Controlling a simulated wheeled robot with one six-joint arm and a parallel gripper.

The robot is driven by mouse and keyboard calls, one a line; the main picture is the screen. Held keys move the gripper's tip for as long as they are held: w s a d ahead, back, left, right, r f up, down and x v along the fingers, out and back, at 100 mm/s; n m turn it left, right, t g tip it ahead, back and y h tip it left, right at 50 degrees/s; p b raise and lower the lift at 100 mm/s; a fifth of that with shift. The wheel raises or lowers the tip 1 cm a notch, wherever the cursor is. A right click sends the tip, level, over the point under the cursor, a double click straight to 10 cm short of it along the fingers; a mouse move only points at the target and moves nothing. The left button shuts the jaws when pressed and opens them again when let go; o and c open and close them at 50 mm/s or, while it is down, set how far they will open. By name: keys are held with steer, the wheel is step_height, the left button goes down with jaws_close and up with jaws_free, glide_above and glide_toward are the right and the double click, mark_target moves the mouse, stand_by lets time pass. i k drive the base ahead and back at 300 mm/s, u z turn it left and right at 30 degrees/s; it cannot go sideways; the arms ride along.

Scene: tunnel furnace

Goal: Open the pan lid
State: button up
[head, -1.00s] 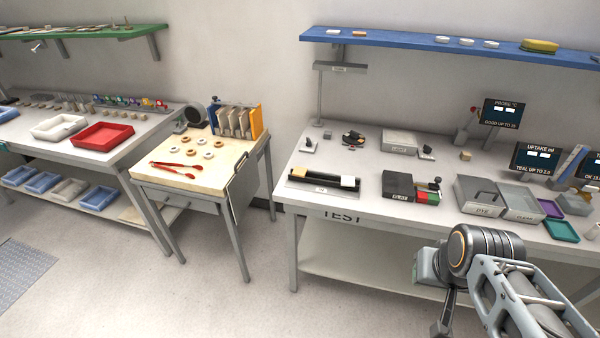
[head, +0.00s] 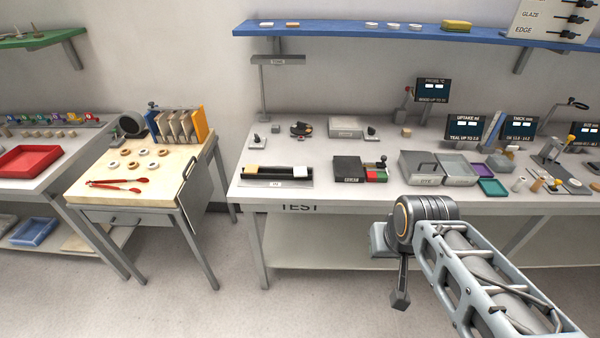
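A grey metal pan (head: 432,181) with a small label on its front stands on the test bench, right of the middle. A flat grey lid (head: 418,160) with a raised bar handle (head: 427,167) lies over it and looks closed. My arm reaches in from the lower right. My gripper (head: 400,296) appears to be the dark part hanging down in front of the bench, below the bench top and apart from the pan. Its fingers are too small and dark to tell open from shut.
An open grey tray (head: 457,166) adjoins the pan's right side, with a teal tray (head: 493,187) beyond. A black box (head: 348,168) stands left of the pan. Display screens (head: 467,128) stand behind. A blue shelf (head: 350,33) hangs above. Open floor lies before the bench (head: 250,205).

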mark_target(419, 162)
steer(key=u, duration=0.25)
steer(key=i, duration=0.95)
steer(key=z, duration=0.6)
